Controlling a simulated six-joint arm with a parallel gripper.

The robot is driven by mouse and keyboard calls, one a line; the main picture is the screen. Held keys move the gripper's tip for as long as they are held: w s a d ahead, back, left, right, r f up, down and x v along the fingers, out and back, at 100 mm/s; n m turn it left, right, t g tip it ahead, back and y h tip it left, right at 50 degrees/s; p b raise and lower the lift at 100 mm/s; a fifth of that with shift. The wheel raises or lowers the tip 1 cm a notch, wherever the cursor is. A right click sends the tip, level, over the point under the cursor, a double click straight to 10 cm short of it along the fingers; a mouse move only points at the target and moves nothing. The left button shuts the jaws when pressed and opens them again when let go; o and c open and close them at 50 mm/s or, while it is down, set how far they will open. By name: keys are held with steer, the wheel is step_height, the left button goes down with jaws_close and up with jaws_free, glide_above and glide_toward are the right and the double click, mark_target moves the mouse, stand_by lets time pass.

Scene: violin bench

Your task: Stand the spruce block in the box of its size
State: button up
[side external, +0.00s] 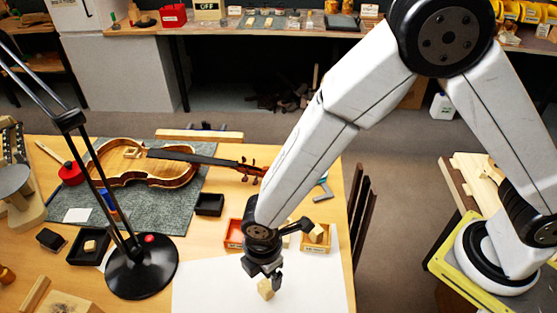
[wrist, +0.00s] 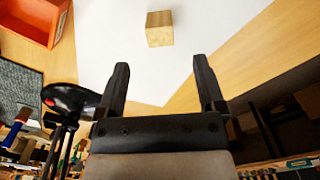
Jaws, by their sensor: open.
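A small pale wooden block, which looks like the spruce block (side external: 265,291), is on the white sheet just below my gripper (side external: 264,275). In the wrist view the block (wrist: 159,29) lies beyond my fingertips (wrist: 162,72), apart from them, with nothing between the fingers. My gripper is open. The left box (side external: 233,234) is partly hidden by my arm; the right, labelled box (side external: 317,249) holds a pale block (side external: 316,233). An orange-red box also shows in the wrist view (wrist: 36,22), its visible floor bare.
A white sheet (side external: 205,285) covers the front of the table. A black lamp (side external: 140,268) stands left of my gripper. A violin (side external: 150,163) lies on a grey mat behind.

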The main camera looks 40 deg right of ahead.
mark_target(265, 285)
steer(key=shift+f, duration=1.3)
steer(key=shift+f, duration=0.1)
steer(key=shift+f, duration=2.5)
jaws_close()
